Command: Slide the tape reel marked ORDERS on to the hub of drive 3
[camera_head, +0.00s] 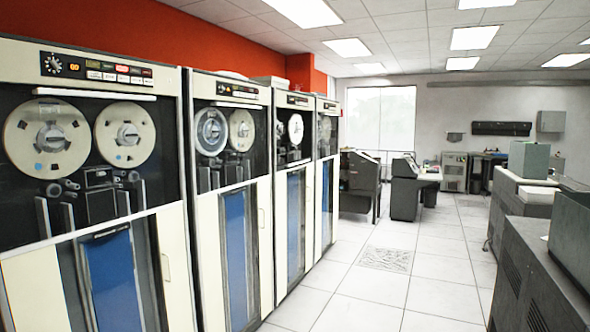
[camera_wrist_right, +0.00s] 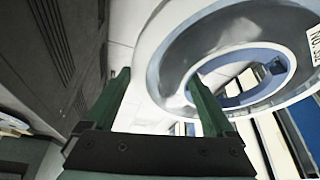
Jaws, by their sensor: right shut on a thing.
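In the right wrist view my right gripper (camera_wrist_right: 160,76), with two green fingers, is shut on a grey-and-white tape reel (camera_wrist_right: 225,32). One finger is beside the outer rim and the other is at the central opening, which has a blue inner ring. A white label is partly visible at the reel's right, cut off by the frame; I cannot read ORDERS on it. The third tape drive (camera_head: 294,215) in the row in the head view has one pale reel (camera_head: 295,129) at its right; its left side looks dark. Drive numbers are not legible. My left gripper is not in view.
Other tape drives (camera_head: 232,203) with mounted reels stand along the left wall. Grey cabinets (camera_head: 530,265) line the right side. A clear white tiled aisle (camera_head: 400,290) runs between them, with a floor grille (camera_head: 384,258). Consoles (camera_head: 358,187) stand farther back.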

